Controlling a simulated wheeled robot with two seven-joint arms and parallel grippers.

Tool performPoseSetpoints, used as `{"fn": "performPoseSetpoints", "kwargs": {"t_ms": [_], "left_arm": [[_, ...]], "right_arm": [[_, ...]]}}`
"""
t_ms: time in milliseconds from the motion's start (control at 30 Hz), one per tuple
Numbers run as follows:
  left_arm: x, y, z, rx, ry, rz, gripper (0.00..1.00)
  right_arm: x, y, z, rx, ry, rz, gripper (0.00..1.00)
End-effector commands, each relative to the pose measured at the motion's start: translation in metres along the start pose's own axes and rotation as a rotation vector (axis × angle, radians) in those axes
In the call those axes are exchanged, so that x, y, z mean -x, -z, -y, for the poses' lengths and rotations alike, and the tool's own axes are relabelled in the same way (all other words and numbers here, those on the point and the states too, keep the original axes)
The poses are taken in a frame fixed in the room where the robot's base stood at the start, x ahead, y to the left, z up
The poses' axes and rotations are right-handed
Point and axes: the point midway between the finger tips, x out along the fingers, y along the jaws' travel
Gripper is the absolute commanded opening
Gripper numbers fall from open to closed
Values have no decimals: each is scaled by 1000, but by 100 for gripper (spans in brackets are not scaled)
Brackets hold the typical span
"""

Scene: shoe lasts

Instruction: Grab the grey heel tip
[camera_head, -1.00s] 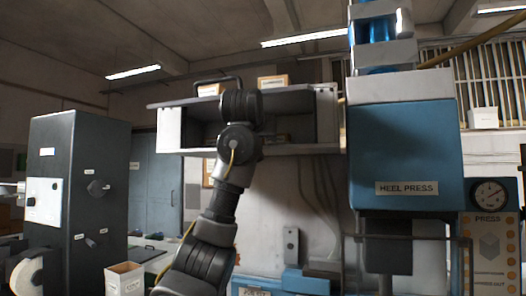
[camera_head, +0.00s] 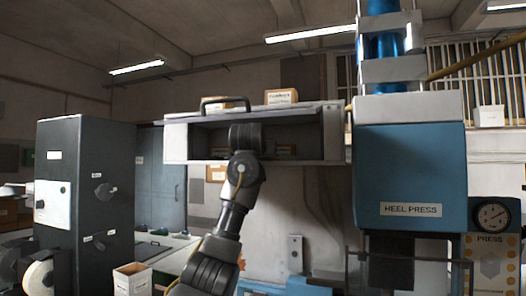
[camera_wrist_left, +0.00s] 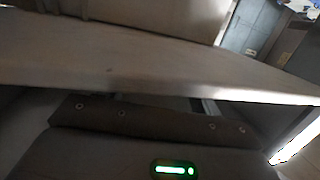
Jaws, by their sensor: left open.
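I cannot make out the grey heel tip in either view. In the head view my left arm rises from the bottom, and its dark end, with the left gripper (camera_head: 245,137), is at the open front of a wall shelf box (camera_head: 180,142). The fingers cannot be seen there. In the left wrist view the dark gripper body (camera_wrist_left: 150,125) with a green light fills the bottom, below a pale shelf board (camera_wrist_left: 150,62). The fingertips are mostly hidden behind the body, and nothing shows as held. My right gripper is not in view.
The blue heel press (camera_head: 410,165) stands close on the right. A dark cabinet (camera_head: 85,205) stands at left, with an open carton (camera_head: 132,279) beside its base.

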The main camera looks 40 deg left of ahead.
Motion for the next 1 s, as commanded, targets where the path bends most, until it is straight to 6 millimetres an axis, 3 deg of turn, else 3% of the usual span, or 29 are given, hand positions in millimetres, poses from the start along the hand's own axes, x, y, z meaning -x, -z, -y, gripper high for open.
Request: {"fn": "performPoseSetpoints", "kwargs": {"t_ms": [33, 100, 400, 667, 1000], "left_arm": [[-7, 4, -1, -1, 0, 4, 64], [-14, 2, -1, -1, 0, 3, 64], [-19, -1, -1, 0, -1, 0, 64], [-19, -1, -1, -1, 0, 1, 31], [-19, 1, -1, 0, 0, 2, 30]], "right_arm": [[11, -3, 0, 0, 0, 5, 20], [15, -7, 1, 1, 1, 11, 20], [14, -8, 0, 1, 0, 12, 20], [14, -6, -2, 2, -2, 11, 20], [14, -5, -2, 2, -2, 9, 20]]}}
